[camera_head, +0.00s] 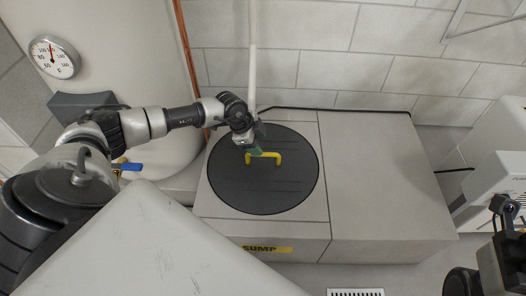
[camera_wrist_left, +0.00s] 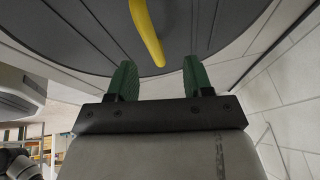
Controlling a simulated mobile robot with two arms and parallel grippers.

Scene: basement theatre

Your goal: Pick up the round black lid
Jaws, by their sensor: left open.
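The round black lid (camera_head: 240,187) lies flat on a grey box marked "SUMP" in the head view. A yellow handle (camera_head: 263,158) stands on the lid's middle. In the left wrist view the lid (camera_wrist_left: 230,30) fills the top, with the yellow handle (camera_wrist_left: 147,35) running down towards the gap between the fingers. My left gripper (camera_head: 254,150) is over the lid, close to the handle's left end. Its green fingers (camera_wrist_left: 156,82) are apart with nothing between them. I cannot tell whether a finger touches the handle. My right gripper does not show clearly.
The grey box (camera_head: 375,190) extends right of the lid with a bare top. A white pipe (camera_head: 252,60) rises behind the lid. A tank with a gauge (camera_head: 54,57) and a blue valve lever (camera_head: 131,167) are at left. A white appliance (camera_head: 490,185) stands at right.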

